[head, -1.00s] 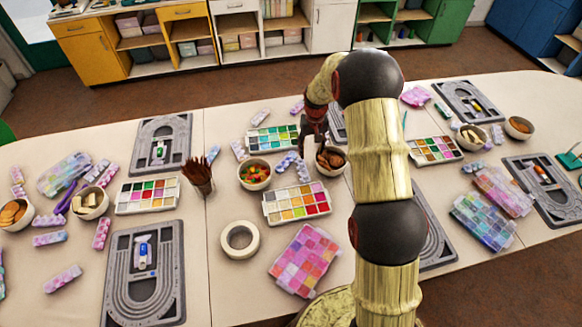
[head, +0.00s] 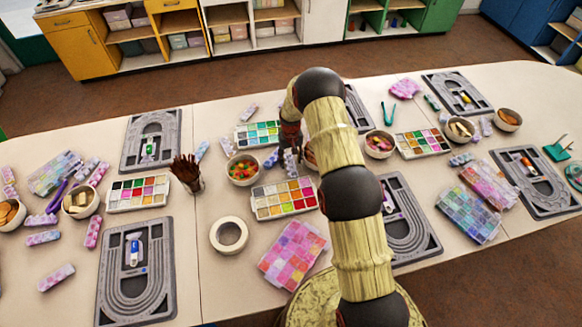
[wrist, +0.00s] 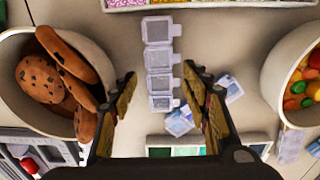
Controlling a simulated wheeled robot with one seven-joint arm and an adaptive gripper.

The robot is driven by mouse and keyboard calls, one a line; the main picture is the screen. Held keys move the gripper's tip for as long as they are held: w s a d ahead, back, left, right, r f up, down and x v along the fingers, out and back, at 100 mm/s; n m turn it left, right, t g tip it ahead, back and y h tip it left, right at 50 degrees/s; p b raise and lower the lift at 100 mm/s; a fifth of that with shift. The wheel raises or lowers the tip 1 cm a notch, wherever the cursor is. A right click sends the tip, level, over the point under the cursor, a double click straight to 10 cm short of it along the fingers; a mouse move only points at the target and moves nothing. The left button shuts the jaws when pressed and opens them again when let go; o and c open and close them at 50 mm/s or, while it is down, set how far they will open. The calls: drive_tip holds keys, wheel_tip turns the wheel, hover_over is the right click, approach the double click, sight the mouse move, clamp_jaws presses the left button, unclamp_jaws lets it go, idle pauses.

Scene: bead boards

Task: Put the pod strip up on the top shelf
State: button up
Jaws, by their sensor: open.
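A clear, pale strip of several small lidded pods (wrist: 160,70) lies on the table. In the wrist view it runs lengthwise between my fingers, its near end around the fingertips. My gripper (wrist: 160,76) is open around it, a finger on each side with gaps; I cannot tell how high it is. In the head view my gripper (head: 291,137) points down at the strip (head: 290,163), between the candy bowl and my arm. A second pale strip (wrist: 180,123) lies askew beside it. The shelving (head: 128,50) stands behind the table; I cannot tell which shelf is meant.
A cookie bowl (wrist: 35,100) is close to my left finger; a candy bowl (wrist: 295,80) stands at the right. A paint-colour bead case (head: 284,198) lies in front of the strip. Bead boards (head: 137,272), tape (head: 229,236) and other strips crowd the table.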

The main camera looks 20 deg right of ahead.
drive_tip(key=shift+f, duration=0.8)
drive_tip(key=c, duration=1.2)
drive_tip(key=shift+r, duration=0.1)
